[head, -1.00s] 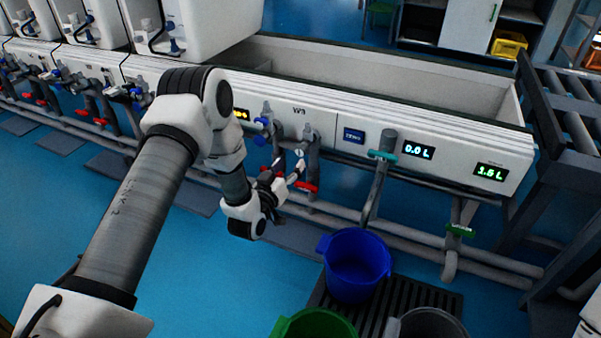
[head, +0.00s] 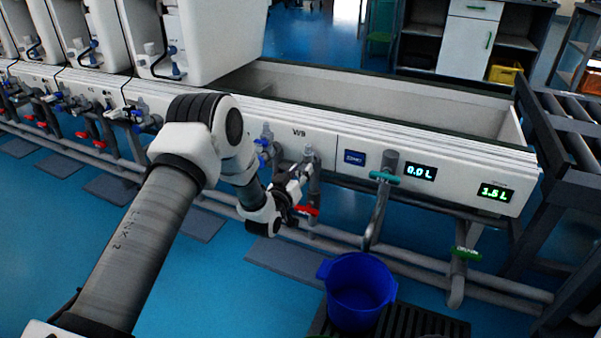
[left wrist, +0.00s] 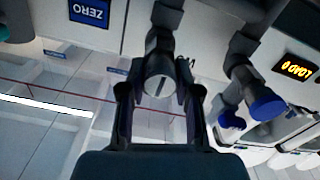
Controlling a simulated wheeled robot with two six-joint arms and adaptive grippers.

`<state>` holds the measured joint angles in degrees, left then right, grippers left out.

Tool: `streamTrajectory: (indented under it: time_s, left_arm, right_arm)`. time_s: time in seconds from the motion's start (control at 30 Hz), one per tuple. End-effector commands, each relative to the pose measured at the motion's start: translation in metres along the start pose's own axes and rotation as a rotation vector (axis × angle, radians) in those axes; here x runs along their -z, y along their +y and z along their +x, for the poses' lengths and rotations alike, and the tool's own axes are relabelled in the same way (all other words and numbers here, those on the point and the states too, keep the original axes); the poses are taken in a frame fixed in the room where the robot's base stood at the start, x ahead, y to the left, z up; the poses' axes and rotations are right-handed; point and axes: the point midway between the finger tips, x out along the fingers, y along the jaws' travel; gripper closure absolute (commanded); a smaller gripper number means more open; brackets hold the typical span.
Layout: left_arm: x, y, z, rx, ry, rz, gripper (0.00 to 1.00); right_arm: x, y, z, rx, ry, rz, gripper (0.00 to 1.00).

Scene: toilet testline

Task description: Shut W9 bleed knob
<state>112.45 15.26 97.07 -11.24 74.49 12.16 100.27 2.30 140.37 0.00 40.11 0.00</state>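The W9 label (head: 298,133) is on the white front panel in the head view. Below and right of it a grey valve fitting (head: 309,158) hangs on a pipe. My left gripper (head: 303,172) is just in front of this fitting, low on its left side. In the left wrist view a round grey knob with a dark slot (left wrist: 160,86) faces me. The two fingers of my left gripper (left wrist: 158,100) stand apart on either side of it, with gaps visible; contact cannot be told. My right gripper is not in view.
A red handle (head: 307,210) is just below the gripper. Blue knobs (head: 264,148) are to the left, and one also shows in the left wrist view (left wrist: 268,105). A teal-handled tap (head: 385,177) is to the right, above a blue bucket (head: 358,290).

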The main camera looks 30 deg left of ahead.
Motion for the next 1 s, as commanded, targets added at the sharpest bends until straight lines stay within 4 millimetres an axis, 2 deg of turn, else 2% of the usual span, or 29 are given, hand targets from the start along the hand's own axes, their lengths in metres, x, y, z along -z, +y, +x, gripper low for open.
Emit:
streamTrajectory:
  time_s: [0.47, 0.67, 1.0]
  left_arm:
    - [0.002, 0.001, 0.0, 0.0, 0.0, 0.069, 1.0]
    - [0.004, 0.001, 0.0, 0.0, 0.0, 0.191, 1.0]
    - [0.004, 0.003, 0.0, 0.0, 0.0, 0.499, 1.0]
  right_arm:
    - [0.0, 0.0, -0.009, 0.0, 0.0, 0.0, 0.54]
    - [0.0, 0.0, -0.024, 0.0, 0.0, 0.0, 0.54]
    - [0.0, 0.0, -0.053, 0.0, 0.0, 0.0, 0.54]
